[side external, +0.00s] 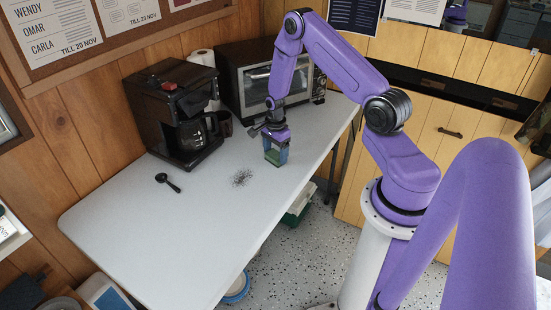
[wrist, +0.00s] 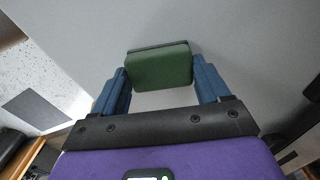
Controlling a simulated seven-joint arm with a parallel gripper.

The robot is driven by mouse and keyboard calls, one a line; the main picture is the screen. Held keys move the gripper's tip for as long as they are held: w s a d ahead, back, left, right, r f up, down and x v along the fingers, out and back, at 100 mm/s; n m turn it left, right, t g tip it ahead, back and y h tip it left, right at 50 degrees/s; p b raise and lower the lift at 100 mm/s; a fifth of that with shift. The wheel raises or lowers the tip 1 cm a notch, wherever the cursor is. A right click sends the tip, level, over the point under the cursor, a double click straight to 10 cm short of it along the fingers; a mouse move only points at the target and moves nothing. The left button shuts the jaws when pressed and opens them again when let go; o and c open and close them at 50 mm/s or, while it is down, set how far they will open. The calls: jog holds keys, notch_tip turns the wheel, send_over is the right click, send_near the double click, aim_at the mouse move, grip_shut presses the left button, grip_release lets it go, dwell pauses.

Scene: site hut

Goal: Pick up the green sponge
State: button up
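The green sponge (wrist: 160,66) is a small block with a darker strip along its far edge. In the wrist view it lies between the two blue fingers of my gripper (wrist: 160,72), and its sides meet both fingers with no clear gap. My gripper looks shut on it. In the side view my gripper (side external: 276,156) points down over the white table (side external: 210,262), with the sponge (side external: 275,157) partly hidden between the fingers. I cannot tell if its underside touches the table.
A black coffee maker (side external: 175,110) and a toaster oven (side external: 245,85) stand at the back of the table. A black scoop (side external: 168,181) and a patch of dark grounds (side external: 242,177) lie to the left. The table's front left is clear.

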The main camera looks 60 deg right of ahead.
aim_at(276, 154)
jog(key=shift+r, duration=0.15)
jog(key=shift+r, duration=0.55)
notch_tip(276, 154, up, 2)
jog(key=shift+s+r, duration=0.1)
jog(key=s+a+r, duration=0.6)
jog(key=s+r, duration=0.3)
jog(key=s, duration=0.3)
jog(key=shift+s+r, duration=0.2)
jog(key=shift+s, duration=0.05)
